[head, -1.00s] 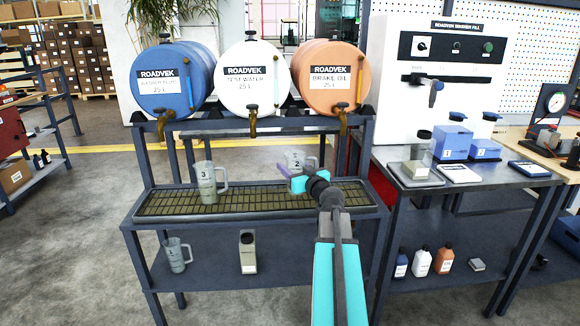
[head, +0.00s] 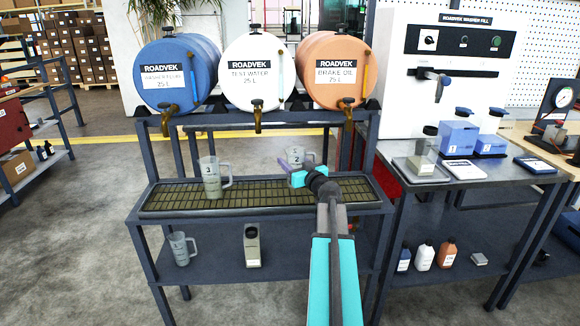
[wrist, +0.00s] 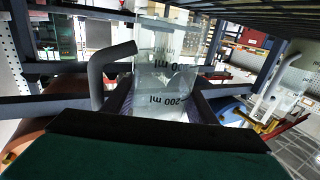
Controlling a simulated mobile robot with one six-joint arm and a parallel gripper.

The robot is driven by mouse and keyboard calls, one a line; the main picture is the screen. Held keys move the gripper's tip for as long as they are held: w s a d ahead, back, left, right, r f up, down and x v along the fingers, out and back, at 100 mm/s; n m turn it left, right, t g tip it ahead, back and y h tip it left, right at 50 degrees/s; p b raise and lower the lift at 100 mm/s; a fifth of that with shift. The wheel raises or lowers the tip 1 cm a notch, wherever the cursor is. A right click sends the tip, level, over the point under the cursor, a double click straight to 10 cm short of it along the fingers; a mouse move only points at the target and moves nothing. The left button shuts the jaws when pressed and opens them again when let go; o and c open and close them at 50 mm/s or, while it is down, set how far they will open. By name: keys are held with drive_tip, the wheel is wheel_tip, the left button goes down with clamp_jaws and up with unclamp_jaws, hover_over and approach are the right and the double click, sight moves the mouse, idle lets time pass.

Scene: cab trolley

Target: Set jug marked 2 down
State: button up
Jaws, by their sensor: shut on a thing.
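The clear jug marked 2 (head: 298,155) is upright over the right part of the drip tray (head: 160,206), below the orange brake oil drum. My gripper (head: 292,169) is shut on it from the front right. In the wrist view the jug (wrist: 165,70) fills the space between the fingers, with its grey handle to the left and 200 ml printing showing. My gripper hides the jug's base in the head view, so I cannot tell whether it touches the grating.
A jug marked 3 (head: 212,178) stands on the grating to the left. Brass taps (head: 257,115) hang above the tray. Another jug (head: 180,248) and a grey bottle (head: 251,245) stand on the lower shelf. The grating between the two jugs is clear.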

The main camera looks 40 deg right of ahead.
drive_tip(key=shift+s+d+f, duration=0.15)
drive_tip(key=shift+s+f, duration=0.1)
drive_tip(key=shift+f, duration=0.6)
drive_tip(key=shift+f, duration=0.2)
drive_tip(key=o, duration=1.1)
drive_tip(key=shift+r, duration=0.2)
drive_tip(key=shift+s+a+f, duration=0.1)
drive_tip(key=shift+s+a, duration=0.1)
drive_tip(key=shift+s, duration=0.4)
drive_tip(key=shift+b+v, duration=0.95)
drive_tip(key=shift+v, duration=4.45)
drive_tip(key=shift+s, duration=0.1)
